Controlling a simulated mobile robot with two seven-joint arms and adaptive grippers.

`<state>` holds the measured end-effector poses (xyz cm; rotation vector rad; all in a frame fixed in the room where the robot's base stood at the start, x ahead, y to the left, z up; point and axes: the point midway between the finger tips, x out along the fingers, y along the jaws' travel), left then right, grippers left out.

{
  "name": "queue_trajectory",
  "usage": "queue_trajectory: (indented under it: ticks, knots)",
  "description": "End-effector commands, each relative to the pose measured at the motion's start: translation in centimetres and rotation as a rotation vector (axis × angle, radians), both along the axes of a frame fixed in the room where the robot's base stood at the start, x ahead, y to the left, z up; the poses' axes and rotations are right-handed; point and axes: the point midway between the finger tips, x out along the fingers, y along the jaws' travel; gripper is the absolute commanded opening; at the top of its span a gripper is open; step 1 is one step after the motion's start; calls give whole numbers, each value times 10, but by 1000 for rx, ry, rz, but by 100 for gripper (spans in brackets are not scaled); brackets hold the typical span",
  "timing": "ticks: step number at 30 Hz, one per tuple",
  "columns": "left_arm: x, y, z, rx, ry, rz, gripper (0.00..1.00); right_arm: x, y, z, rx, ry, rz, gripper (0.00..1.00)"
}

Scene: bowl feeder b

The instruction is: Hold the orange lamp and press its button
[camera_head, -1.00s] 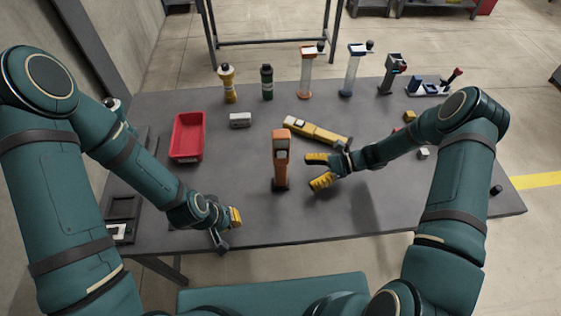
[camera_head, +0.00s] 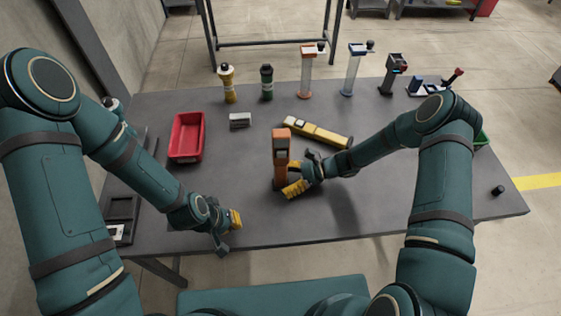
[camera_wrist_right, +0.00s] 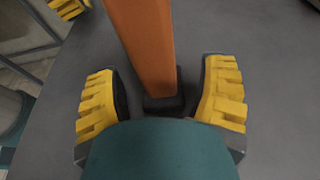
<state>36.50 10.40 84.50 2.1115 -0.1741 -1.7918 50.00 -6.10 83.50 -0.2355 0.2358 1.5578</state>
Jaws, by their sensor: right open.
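The orange lamp (camera_head: 281,146) stands upright on a dark base near the middle of the table in the head view. My right gripper (camera_head: 290,180) is at the lamp's lower right side. In the right wrist view the lamp's orange body (camera_wrist_right: 150,45) comes down between the two yellow fingers of my right gripper (camera_wrist_right: 162,95), with gaps on both sides, so it is open around the lamp. The lamp's button cannot be made out. My left gripper (camera_head: 230,220) is low over the front left of the table, away from the lamp; its opening is unclear.
A yellow tool-like object (camera_head: 318,132) lies just behind the lamp. A red bin (camera_head: 187,137) is at the left, with a small grey box (camera_head: 240,121) beside it. Several upright items, including a yellow bottle (camera_head: 228,84), line the back edge. The front middle is clear.

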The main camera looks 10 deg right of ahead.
Motion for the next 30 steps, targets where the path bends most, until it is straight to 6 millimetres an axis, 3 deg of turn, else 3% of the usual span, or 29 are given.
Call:
queue_trajectory:
  ticks: [3,9,15,16,18,19,30]
  knots:
    - [0,0,0,0,0,0,0,0,0,0,0,0,0,68]
    - [0,0,0,0,0,0,0,0,0,0,0,0,0,0]
    - [0,0,0,0,0,0,0,0,0,0,0,0,0,0]
    - [0,0,0,0,0,0,0,0,0,0,0,0,0,28]
    - [0,0,0,0,0,0,0,0,0,0,0,0,0,3]
    - [0,0,0,0,0,0,0,0,0,0,0,0,0,0]
    - [0,0,0,0,0,0,0,0,0,0,-1,0,0,0]
